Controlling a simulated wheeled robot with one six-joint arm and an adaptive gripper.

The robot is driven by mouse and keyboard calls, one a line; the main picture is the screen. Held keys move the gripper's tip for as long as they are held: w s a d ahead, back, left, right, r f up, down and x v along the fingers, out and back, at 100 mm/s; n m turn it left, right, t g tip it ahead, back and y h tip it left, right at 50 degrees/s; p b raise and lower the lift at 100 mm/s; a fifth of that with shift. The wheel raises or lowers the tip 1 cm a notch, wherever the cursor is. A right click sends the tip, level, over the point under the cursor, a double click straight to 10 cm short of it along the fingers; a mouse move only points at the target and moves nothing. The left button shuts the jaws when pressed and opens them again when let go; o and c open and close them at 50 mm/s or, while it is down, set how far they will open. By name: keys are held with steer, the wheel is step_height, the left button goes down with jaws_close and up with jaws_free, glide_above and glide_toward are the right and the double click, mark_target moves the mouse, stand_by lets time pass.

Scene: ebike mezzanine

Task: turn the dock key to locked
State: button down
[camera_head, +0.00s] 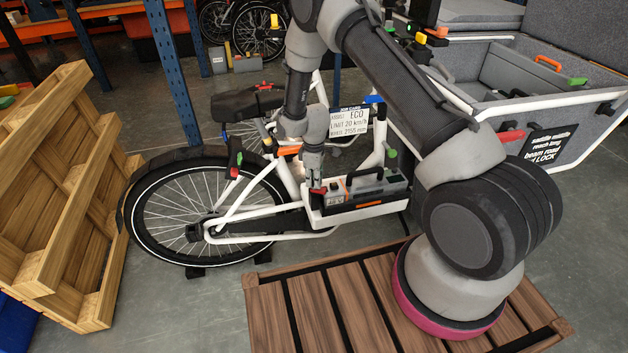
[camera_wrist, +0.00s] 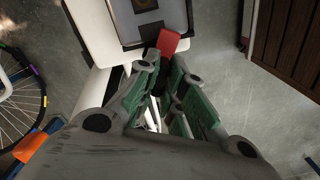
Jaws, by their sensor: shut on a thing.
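The dock key (camera_head: 318,190) is a small red piece at the left end of the dark battery (camera_head: 377,187), which sits in the white dock (camera_head: 362,210) on the bike frame. In the wrist view the red key (camera_wrist: 168,42) shows just beyond my fingertips, beside the battery's grey end (camera_wrist: 150,10). My gripper (camera_head: 315,181) points down from above at that end of the dock. Its green-padded fingers (camera_wrist: 160,75) are closed together on the key. The fingers hide part of the key, and I cannot tell its turned position.
The white cargo bike's rear wheel (camera_head: 190,212) stands left of the dock. A wooden pallet (camera_head: 70,190) leans at the far left. A sign (camera_head: 348,121) hangs just behind my gripper. The grey cargo box (camera_head: 540,80) is at the right. A slatted wooden platform (camera_head: 345,305) lies in front.

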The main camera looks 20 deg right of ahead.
steer(key=n, duration=0.5)
steer(key=shift+n, duration=0.3)
stand_by(0.5)
steer(key=c, duration=1.5)
jaws_free()
step_height(320, 180, up, 12)
steer(key=shift+r, duration=0.1)
